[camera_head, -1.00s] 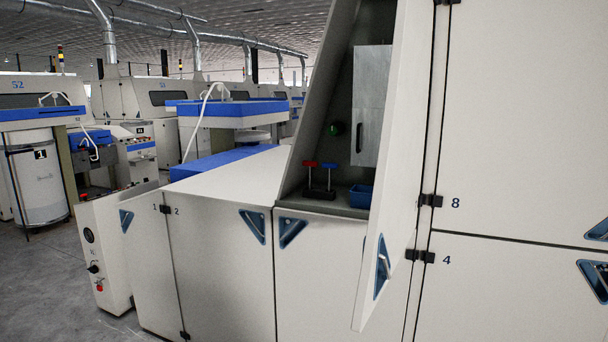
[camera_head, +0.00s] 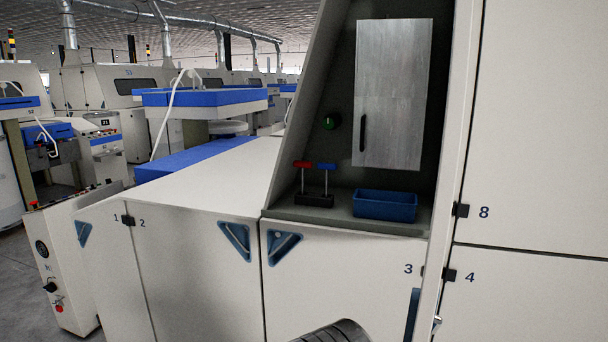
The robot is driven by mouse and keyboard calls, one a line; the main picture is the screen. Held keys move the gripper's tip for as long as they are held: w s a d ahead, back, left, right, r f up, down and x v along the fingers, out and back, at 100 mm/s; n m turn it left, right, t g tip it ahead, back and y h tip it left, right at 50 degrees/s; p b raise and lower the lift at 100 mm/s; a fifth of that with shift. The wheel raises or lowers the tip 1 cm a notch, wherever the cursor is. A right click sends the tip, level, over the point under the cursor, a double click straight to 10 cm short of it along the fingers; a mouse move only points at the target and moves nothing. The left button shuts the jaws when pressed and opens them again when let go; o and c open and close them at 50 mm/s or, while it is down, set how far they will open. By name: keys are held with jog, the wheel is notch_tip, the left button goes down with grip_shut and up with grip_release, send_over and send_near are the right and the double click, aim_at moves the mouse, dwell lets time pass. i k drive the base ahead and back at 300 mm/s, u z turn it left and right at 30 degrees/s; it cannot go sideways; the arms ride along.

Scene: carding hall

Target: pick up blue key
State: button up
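The blue key (camera_head: 325,167) has a blue T-shaped handle on a thin upright shaft. It stands in a small black holder (camera_head: 314,200) on the shelf of the open machine recess. A red key (camera_head: 302,165) stands in the same holder, just left of it. My gripper is not in view. A dark ribbed rounded part shows at the bottom edge, below the recess; it is too cut off to tell what it is.
A blue bin (camera_head: 385,205) sits on the shelf right of the keys. A grey cabinet door (camera_head: 388,95) with a dark handle and a green knob (camera_head: 330,122) are on the recess back wall. Tall white panels stand at right. A flat white top (camera_head: 200,175) lies left.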

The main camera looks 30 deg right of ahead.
aim_at(328, 166)
jog(key=z, duration=0.1)
jog(key=i, duration=1.2)
jog(key=z, duration=0.3)
